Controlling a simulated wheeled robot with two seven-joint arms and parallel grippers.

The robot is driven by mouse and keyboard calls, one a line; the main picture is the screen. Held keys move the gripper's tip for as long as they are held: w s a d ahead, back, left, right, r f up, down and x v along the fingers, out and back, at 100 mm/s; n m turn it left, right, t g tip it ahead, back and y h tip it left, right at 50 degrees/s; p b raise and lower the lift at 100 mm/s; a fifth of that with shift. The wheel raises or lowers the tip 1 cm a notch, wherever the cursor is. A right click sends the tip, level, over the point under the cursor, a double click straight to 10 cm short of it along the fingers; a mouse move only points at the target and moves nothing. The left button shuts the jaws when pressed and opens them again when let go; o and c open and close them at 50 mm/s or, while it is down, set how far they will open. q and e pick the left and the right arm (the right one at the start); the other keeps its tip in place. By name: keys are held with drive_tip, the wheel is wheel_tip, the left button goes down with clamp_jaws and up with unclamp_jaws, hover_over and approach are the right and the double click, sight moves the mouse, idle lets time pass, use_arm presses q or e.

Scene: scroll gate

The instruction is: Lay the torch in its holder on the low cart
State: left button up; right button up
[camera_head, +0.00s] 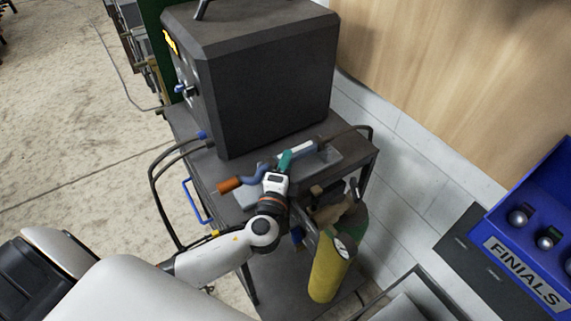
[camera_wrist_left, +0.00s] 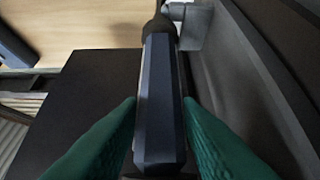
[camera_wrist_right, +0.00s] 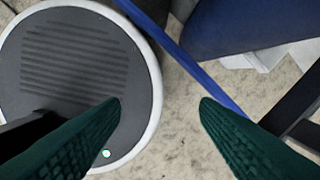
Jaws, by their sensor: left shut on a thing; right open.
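The torch's dark blue-grey handle (camera_wrist_left: 160,100) lies between my left gripper's green fingers in the left wrist view, with a black end at the top of the picture. In the head view my left gripper (camera_head: 284,160) is over the low cart (camera_head: 359,160), shut on the torch. A blue-grey curved neck (camera_head: 254,176) with an orange end (camera_head: 228,184) shows left of the fingers. A grey bracket (camera_wrist_left: 195,25) stands beside the handle's far end; I cannot tell whether they touch. My right gripper (camera_wrist_right: 160,103) is open and empty, away from the cart.
A large dark machine box (camera_head: 262,75) fills the back of the cart, close to the left gripper. A yellow gas cylinder (camera_head: 327,268) stands at the cart's front right. A blue finials bin (camera_head: 530,236) is at the right. Cables hang at the cart's left side.

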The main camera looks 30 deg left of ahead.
use_arm(q)
drive_tip(key=shift+f+b, duration=0.7)
drive_tip(key=shift+b, duration=0.15)
idle(0.3)
drive_tip(key=o, duration=1.1)
drive_tip(key=shift+o, duration=0.4)
drive_tip(key=shift+s+f, duration=0.1)
drive_tip(key=shift+f, duration=0.05)
drive_tip(key=b+v, duration=0.3)
drive_tip(key=v, duration=0.9)
